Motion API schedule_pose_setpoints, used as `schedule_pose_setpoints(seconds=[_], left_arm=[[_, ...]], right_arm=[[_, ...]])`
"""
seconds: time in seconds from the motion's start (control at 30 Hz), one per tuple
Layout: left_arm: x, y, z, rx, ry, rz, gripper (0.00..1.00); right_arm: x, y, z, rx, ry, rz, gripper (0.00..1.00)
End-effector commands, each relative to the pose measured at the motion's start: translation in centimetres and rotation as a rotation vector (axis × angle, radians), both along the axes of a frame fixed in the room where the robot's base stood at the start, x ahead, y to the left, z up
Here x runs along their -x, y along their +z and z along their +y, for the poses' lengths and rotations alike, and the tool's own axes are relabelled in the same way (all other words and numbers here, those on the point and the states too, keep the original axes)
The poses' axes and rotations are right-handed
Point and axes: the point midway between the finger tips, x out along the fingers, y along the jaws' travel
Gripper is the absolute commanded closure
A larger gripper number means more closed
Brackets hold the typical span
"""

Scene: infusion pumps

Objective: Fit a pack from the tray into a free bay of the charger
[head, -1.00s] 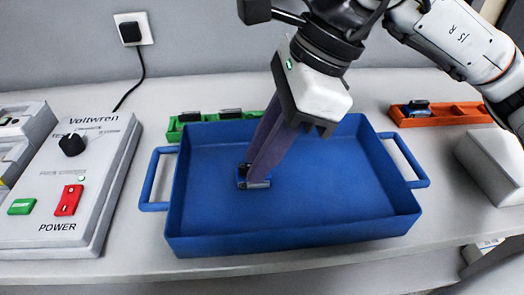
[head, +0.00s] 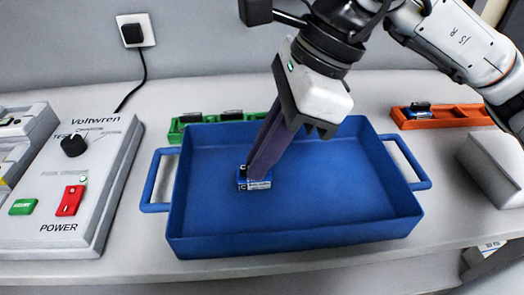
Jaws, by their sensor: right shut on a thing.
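A small blue pack (head: 254,184) with a silver and dark face is near the middle-left of the blue tray (head: 300,238). My right gripper (head: 258,176) reaches down into the tray from the upper right and is shut on this pack. Its dark fingers cover the pack's upper part. I cannot tell whether the pack touches the tray floor. The grey Voltwren unit (head: 97,185) with a black knob, a red switch and a POWER label stands at the left. Grey housings (head: 22,128) show at the left edge, partly cut off; their bays are hard to make out. My left gripper is not in view.
A green holder (head: 176,132) with dark-topped pieces stands behind the tray. An orange holder (head: 455,114) with a blue pack (head: 418,109) is at the back right. A grey block (head: 492,165) stands at the right. A cord runs from the wall plug (head: 132,33) behind the unit.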

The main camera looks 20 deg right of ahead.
Motion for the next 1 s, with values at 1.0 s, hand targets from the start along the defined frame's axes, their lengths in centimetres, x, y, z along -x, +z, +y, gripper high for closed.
schedule_pose_setpoints(seconds=[1.0], left_arm=[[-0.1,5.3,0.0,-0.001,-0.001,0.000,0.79]], right_arm=[[0.2,7.6,0.0,0.006,0.003,0.008,1.00]])
